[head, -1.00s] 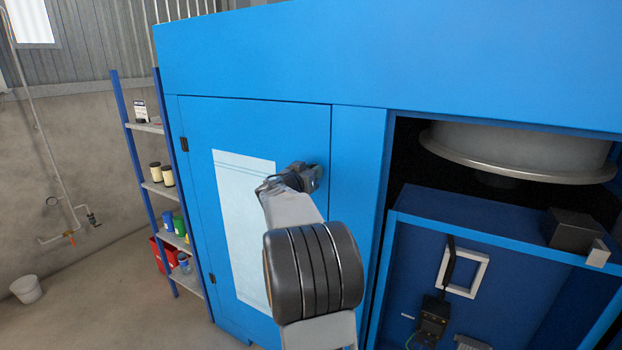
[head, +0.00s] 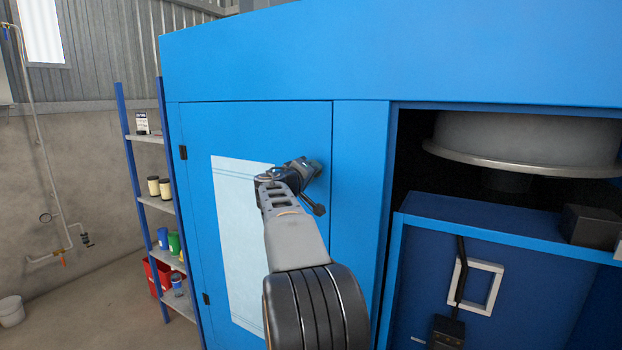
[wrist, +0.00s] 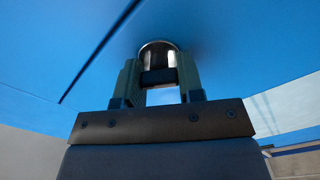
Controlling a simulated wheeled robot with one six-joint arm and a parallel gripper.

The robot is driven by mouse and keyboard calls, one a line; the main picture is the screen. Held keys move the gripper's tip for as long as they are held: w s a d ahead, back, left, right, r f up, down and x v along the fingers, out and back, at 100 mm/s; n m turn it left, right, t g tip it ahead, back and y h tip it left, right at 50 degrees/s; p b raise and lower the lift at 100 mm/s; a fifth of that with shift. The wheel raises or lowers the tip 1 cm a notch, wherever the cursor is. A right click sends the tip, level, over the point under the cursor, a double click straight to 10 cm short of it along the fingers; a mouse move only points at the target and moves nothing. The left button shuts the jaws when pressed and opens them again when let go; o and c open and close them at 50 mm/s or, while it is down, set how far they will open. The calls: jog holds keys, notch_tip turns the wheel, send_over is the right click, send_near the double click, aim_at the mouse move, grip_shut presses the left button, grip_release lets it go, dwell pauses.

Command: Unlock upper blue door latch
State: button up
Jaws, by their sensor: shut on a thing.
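The blue door (head: 255,130) looks closed in the head view, with a pale sheet on its face. My gripper (head: 310,169) is at the door's right edge, in its upper half. In the wrist view my gripper (wrist: 158,75) has its two fingers on either side of the latch (wrist: 157,54), a rounded silver and black piece on the blue face. The gripper is shut on it. In the head view my arm and gripper hide most of the latch. A dark stub shows just below the gripper; I cannot tell which part it is.
An open bay at the right holds a grey round tank (head: 530,140) and a blue inner panel (head: 540,290) with a white frame (head: 478,287). A blue shelf rack (head: 150,205) with cans and tubs stands left of the cabinet. Floor at the left is mostly clear.

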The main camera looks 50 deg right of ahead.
jog(key=n, duration=0.6)
jog(key=shift+f+n, duration=0.1)
jog(key=shift+n, duration=0.3)
dwell(0.4)
jog(key=o, duration=0.9)
jog(key=shift+o, duration=0.2)
jog(key=shift+a+b, duration=0.1)
jog(key=shift+b, duration=0.2)
jog(key=b+v, duration=0.2)
jog(key=v, duration=1.1)
jog(key=shift+a, duration=0.35)
